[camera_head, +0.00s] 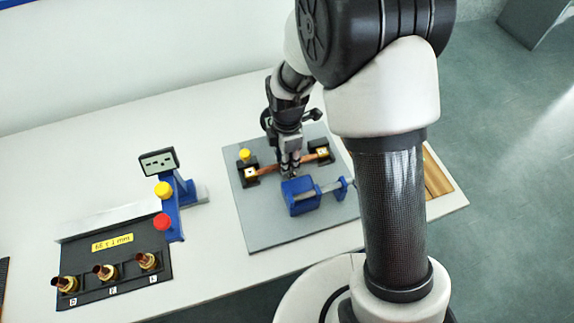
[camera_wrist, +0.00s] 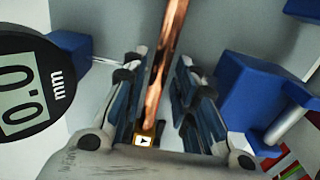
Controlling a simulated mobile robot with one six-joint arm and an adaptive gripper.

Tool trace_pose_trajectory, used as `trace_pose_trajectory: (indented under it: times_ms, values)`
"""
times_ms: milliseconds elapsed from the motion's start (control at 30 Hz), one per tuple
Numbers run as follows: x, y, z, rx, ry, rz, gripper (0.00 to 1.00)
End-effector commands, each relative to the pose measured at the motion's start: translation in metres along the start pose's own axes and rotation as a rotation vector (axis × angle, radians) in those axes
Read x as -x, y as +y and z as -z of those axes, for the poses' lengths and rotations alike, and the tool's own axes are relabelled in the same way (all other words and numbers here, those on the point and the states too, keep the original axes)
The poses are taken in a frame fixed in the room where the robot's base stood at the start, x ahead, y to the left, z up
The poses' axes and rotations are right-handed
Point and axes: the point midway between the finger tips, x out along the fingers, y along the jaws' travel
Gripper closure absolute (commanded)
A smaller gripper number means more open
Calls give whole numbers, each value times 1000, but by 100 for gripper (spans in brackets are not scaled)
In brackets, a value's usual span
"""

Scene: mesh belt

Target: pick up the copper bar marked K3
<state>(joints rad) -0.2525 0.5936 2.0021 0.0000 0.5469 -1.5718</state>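A copper bar (camera_head: 268,168) lies between two black holders on a grey plate in the head view. In the wrist view the copper bar (camera_wrist: 164,50) runs from the top edge down between my fingers. I cannot read a K3 mark on it. My gripper (camera_head: 290,171) is over the middle of the bar. In the wrist view my gripper (camera_wrist: 168,90) has its fingers apart, one on each side of the bar, with a visible gap on the right. The left finger is close to the bar; contact cannot be told.
The black holders (camera_head: 252,180) carry yellow-framed marks. A blue clamp-like device (camera_head: 300,197) stands just in front of my gripper. A round gauge (camera_wrist: 30,85) reading 0.0 mm is at left in the wrist view. A black rack (camera_head: 120,283) with several copper-and-brass fittings is at front left.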

Motion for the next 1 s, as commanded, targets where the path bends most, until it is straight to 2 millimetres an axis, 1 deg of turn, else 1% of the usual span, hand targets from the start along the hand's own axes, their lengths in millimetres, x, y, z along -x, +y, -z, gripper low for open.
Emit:
trace_pose_trajectory:
  times_ms: [33,67,267,667,1000]
  values:
    - [-7,0,0,0,0,2,74]
    - [-9,0,0,0,0,0,74]
    - [-8,0,0,0,0,-2,74]
    - [-8,0,0,0,0,-1,100]
    - [-8,0,0,0,0,-1,100]
